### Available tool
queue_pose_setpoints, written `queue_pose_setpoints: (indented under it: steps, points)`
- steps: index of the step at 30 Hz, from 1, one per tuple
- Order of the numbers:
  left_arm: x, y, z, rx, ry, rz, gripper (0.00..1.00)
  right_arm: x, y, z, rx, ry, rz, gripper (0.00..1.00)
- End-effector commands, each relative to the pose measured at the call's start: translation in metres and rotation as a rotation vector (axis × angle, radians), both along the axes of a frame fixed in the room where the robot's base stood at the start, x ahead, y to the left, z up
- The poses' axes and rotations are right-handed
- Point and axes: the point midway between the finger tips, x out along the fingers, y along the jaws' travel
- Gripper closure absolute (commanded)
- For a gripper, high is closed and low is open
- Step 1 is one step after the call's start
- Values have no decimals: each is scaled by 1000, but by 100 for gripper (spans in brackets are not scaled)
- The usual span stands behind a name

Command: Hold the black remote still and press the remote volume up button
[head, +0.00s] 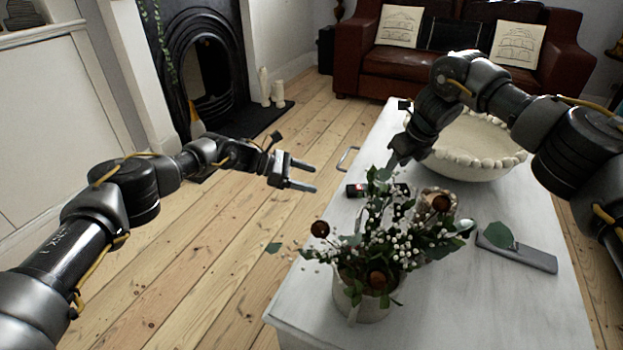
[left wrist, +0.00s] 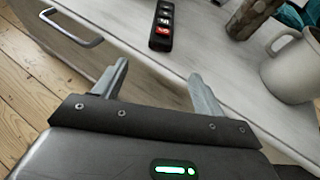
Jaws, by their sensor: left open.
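The black remote (head: 356,190) lies on the white table, partly hidden behind the plant in the head view. In the left wrist view the remote (left wrist: 162,26) shows white and red buttons, ahead of the fingertips. My left gripper (head: 309,176) is open and empty, left of the table edge and apart from the remote; its two fingers also show in the left wrist view (left wrist: 160,80). My right gripper (head: 393,164) points down over the table just beyond the remote. Its fingers are dark and overlap, so their opening is unclear. The volume up button cannot be told apart.
A potted plant (head: 362,302) stands in front of the remote. A large pale bowl (head: 470,150) is behind, and a grey flat slab (head: 520,253) lies to the right. A white mug (left wrist: 288,72) shows in the left wrist view. A metal handle (head: 346,158) sticks out from the table's side.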

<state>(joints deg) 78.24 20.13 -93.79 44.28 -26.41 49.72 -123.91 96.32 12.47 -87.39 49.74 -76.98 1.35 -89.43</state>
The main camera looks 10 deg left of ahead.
Motion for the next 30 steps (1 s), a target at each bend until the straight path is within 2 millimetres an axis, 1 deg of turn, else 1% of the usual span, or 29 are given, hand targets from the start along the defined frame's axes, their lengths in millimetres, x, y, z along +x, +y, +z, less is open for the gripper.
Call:
queue_pose_setpoints:
  steps: [5,12,16,19,24,30]
  points:
    - [1,-16,-6,-2,2,-2,29,0,0,0,0,0,0,64]
    - [7,-57,-23,-2,4,-2,29,0,0,0,0,0,0,64]
    - [9,-78,-32,-2,4,-2,29,0,0,0,0,0,0,64]
    - [11,-85,-38,-2,7,2,29,0,0,0,0,0,0,64]
    - [13,-96,-40,-4,4,0,29,0,0,0,0,0,0,64]
    - [13,-99,-41,-2,3,-1,29,0,0,0,0,0,0,64]
